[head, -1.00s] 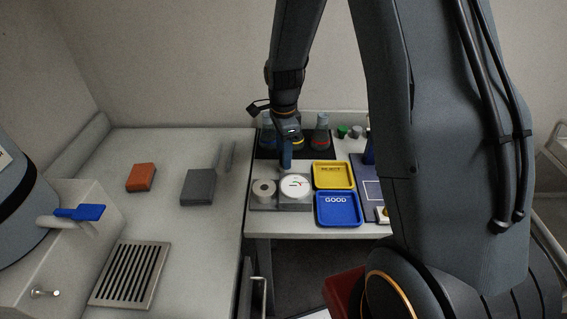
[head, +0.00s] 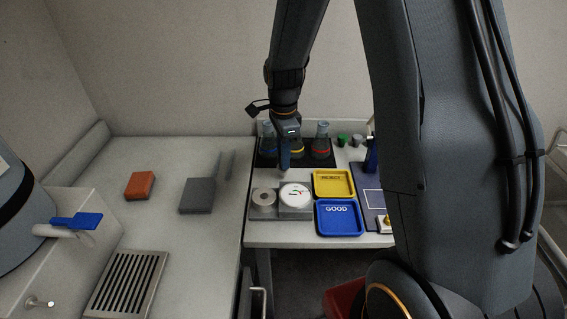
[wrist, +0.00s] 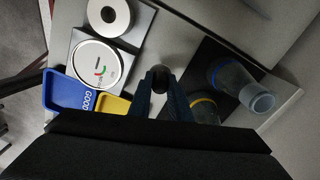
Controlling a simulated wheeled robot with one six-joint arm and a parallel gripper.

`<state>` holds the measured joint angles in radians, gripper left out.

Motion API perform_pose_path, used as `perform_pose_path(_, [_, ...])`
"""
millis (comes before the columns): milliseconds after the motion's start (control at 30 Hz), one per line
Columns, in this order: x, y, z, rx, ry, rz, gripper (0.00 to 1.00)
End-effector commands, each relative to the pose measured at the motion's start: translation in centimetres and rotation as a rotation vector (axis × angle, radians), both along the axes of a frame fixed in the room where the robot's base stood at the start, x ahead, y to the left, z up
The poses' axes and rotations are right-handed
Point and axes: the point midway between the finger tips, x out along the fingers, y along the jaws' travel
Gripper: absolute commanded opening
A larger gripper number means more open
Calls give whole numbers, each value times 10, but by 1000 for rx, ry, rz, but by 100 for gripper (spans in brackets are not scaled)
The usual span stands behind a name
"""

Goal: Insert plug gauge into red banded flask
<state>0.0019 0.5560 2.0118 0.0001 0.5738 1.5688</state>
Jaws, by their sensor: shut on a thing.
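The red banded flask (head: 321,142) stands upright on a dark mat at the back of the bench, rightmost of three flasks. Beside it are the yellow banded flask (head: 297,148) and the blue banded flask (head: 267,141). My gripper (head: 284,170) is in front of the flasks, left of the red one and apart from it. In the wrist view my gripper (wrist: 160,80) is shut on the plug gauge (wrist: 158,77), a small dark cylinder mostly hidden between the fingers. That view shows the yellow (wrist: 204,103) and blue (wrist: 232,78) flasks; the red one is out of sight.
A white dial (head: 295,195) and a grey ring (head: 263,198) sit on a block in front of my gripper. The yellow tray (head: 334,183) and blue tray (head: 339,218) stand to the right. Green and grey caps (head: 342,140) are right of the flasks.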

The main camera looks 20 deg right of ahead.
Motion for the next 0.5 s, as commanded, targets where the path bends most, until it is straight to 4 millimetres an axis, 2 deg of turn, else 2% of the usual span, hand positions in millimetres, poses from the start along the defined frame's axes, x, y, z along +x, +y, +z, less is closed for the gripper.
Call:
perform_pose_path(300, [1,0,53,0,-4,0,0])
perform_pose_path(500, [0,0,75,0,-2,0,0])
